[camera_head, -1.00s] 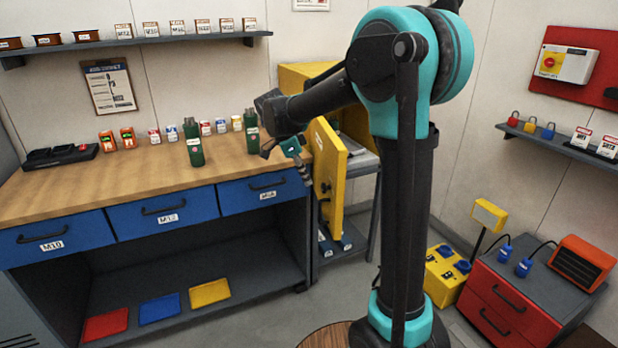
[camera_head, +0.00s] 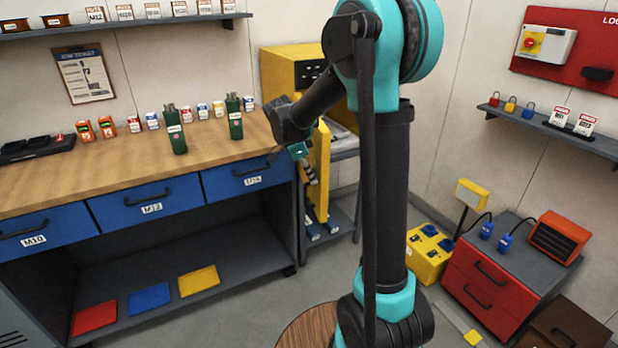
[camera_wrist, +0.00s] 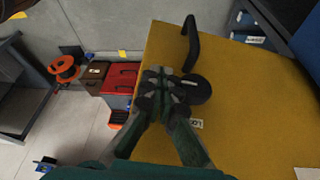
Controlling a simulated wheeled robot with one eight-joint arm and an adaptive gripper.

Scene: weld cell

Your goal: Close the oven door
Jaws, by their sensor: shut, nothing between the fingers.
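The yellow oven (camera_head: 288,72) stands behind the right end of the workbench, partly hidden by my arm. Its yellow door (camera_head: 322,160) stands open and shows nearly edge-on in the head view. My gripper (camera_head: 311,176) is at the left face of the door. In the wrist view the door (camera_wrist: 245,115) fills the right half, with a black curved handle (camera_wrist: 189,40) and a dark round part beside the fingertips. My gripper (camera_wrist: 163,85) is shut and empty, in front of the door face; I cannot tell whether it touches.
The wooden workbench (camera_head: 100,170) with blue drawers lies left of the door. A red drawer cabinet (camera_head: 490,290) and a yellow power box (camera_head: 425,262) stand on the right. Some grey floor is free in front.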

